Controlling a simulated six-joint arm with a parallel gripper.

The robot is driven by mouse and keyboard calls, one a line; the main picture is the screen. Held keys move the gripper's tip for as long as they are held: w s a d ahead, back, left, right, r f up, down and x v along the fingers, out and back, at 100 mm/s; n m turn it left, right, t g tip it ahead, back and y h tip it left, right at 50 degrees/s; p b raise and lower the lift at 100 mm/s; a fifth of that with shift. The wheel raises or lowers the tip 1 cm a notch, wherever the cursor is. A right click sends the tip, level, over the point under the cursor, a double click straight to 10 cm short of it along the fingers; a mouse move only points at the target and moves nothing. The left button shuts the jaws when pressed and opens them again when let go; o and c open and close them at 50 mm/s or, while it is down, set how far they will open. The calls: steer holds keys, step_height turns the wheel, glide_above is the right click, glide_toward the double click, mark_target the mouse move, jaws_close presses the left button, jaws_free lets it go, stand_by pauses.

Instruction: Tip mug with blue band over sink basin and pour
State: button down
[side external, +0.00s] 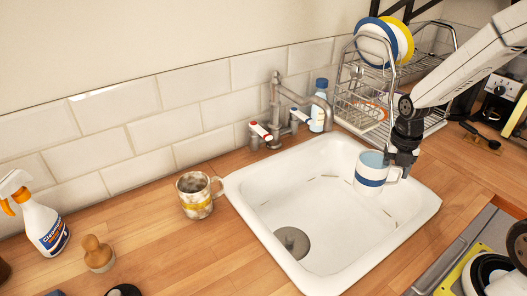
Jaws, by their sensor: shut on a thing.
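The mug with blue band (370,172) is white with a blue stripe and a pale blue inside. It hangs over the right back part of the white sink basin (262,218), close to upright. My gripper (400,165) is at the mug's right side, shut on it at the handle. The fingertips are small and dark here, so their exact hold is hard to see. What the mug holds cannot be made out. The drain (292,241) shows at the basin's front left.
A stained mug with a yellow band (196,196) stands left of the sink. The tap (285,100) and a blue-capped bottle (319,106) stand behind it. A dish rack (365,92) is at the back right. A spray bottle (45,226) and a brush (98,254) are at far left.

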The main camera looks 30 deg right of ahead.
steer(key=shift+d+f+g+h, duration=0.1)
steer(key=shift+f+g+h, duration=0.05)
steer(key=shift+g+h, duration=0.55)
steer(key=shift+a, duration=0.25)
stand_by(0.5)
steer(key=a+f+y, duration=0.2)
steer(key=a+y, duration=0.1)
steer(key=a, duration=0.9)
steer(key=shift+w+a, duration=0.15)
stand_by(0.9)
steer(key=shift+y, duration=0.4)
stand_by(0.3)
steer(key=shift+r+g+y, duration=0.1)
steer(key=shift+g+y, duration=0.2)
steer(key=shift+g, duration=0.1)
steer(key=shift+y, duration=0.3)
steer(key=shift+a+g, duration=0.1)
steer(key=shift+g, duration=0.3)
steer(key=shift+g+y, duration=0.6)
steer(key=shift+y, duration=0.2)
